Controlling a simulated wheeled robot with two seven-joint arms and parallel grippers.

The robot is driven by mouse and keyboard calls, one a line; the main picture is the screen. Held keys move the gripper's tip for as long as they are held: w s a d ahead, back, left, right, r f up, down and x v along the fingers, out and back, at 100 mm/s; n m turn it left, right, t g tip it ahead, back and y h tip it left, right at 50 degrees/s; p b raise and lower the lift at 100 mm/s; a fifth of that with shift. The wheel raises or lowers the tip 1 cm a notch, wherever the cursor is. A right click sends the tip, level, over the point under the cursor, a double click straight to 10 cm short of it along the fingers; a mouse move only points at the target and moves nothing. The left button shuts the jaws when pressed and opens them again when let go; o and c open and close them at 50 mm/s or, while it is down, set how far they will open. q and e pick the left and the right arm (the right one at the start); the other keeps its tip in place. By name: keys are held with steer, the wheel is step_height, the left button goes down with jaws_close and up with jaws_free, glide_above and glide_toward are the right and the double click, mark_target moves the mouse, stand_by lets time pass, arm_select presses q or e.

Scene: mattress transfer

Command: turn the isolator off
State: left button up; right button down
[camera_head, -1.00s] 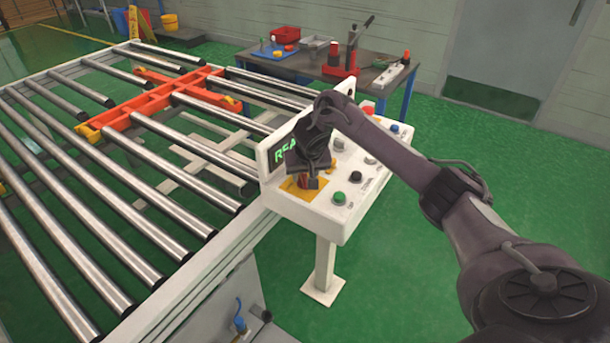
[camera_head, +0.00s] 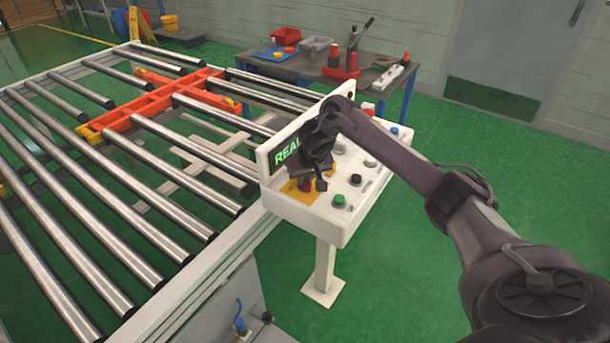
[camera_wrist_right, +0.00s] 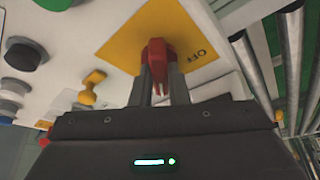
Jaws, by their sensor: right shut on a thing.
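The isolator is a red rotary handle on a yellow plate (camera_head: 292,194) at the near left of the white control panel (camera_head: 335,224). The red handle (camera_wrist_right: 156,58) shows in the right wrist view between my right gripper's fingers, with the word OFF on the yellow plate beside it. My right gripper (camera_head: 306,184) reaches down over the panel and is shut on the red handle; it also shows in the right wrist view (camera_wrist_right: 160,88). The gripper covers most of the handle in the head view. My left gripper is not in view.
A green button (camera_head: 339,201), a black button (camera_head: 355,180) and other controls sit close to the gripper. A yellow switch (camera_wrist_right: 92,85) is beside it. A screen stands behind. A roller conveyor (camera_head: 110,180) with an orange frame lies left; a tool table (camera_head: 330,70) stands behind.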

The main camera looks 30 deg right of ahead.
steer(key=n, duration=0.1)
steer(key=n+y+p, duration=0.1)
steer(key=n, duration=0.1)
steer(key=shift+d+r+n+y+p, duration=0.1)
steer(key=shift+d+n+y+p, duration=0.05)
steer(key=shift+n+y+p, duration=0.15)
steer(key=n+y, duration=0.1)
steer(key=n, duration=0.2)
steer(key=shift+n, duration=0.3)
steer(key=shift+w+d+n+g+y, duration=0.1)
steer(key=shift+n+g+y, duration=0.25)
steer(key=shift+n, duration=0.55)
steer(key=n+y+b, duration=0.1)
steer(key=n, duration=0.2)
steer(key=shift+w+d+n+g, duration=0.1)
steer(key=shift+n+g, duration=0.2)
steer(key=shift+g, duration=0.05)
steer(key=shift+n+g+y+b, duration=0.5)
steer(key=shift+n+b, duration=0.1)
steer(key=shift+n, duration=1.3)
steer(key=c, duration=1.4)
jaws_free()
